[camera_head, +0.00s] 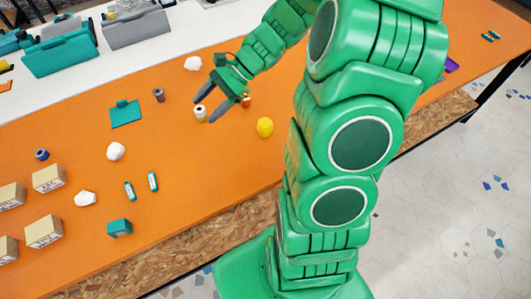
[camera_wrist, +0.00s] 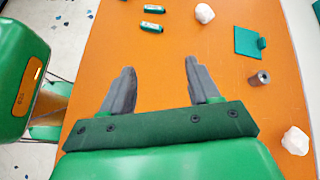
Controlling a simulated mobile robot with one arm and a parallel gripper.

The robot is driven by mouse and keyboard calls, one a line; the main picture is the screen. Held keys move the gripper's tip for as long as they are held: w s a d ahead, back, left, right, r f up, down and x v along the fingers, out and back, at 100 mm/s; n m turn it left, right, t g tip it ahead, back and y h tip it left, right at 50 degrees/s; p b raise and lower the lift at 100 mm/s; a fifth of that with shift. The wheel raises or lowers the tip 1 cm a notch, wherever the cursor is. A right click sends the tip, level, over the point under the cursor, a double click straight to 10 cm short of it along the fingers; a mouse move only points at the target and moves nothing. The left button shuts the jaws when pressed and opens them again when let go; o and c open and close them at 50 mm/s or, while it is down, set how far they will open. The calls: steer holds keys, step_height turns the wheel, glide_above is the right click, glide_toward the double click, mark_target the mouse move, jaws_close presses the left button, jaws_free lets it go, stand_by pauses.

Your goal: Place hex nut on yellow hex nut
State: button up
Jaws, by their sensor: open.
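A yellow rounded piece (camera_head: 265,127) lies on the orange table, right of my gripper, in the head view; it may be the yellow hex nut, but its shape is too small to tell. A small copper-coloured piece (camera_head: 246,101) shows just right of the fingers, partly hidden by my gripper; I cannot tell whether it is the hex nut. My gripper (camera_head: 207,105) is open, its two grey fingers pointing down-left above the table. In the wrist view my gripper (camera_wrist: 160,68) shows spread fingers with only bare table between them. Neither piece shows there.
A beige spool-like cylinder (camera_head: 200,114) shows near the fingertips. A grey-brown cylinder (camera_head: 158,95), a teal plate (camera_head: 126,114) and white lumps (camera_head: 115,151) lie to the left. The table between is clear.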

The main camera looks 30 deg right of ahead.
steer(key=s+a+r+n+g+h, duration=0.1)
steer(key=s+r+n+h, duration=0.35)
steer(key=s, duration=0.55)
steer(key=s+a+r+n+g+h, duration=0.25)
steer(key=s+n, duration=0.35)
steer(key=s, duration=0.3)
steer(key=s+d+r+n+t+h, duration=0.1)
steer(key=s+d+r+n+h, duration=0.2)
steer(key=s, duration=0.4)
steer(key=d+h, duration=0.1)
steer(key=d, duration=0.1)
steer(key=shift+s+d+t, duration=0.2)
steer(key=shift+d+t, duration=0.15)
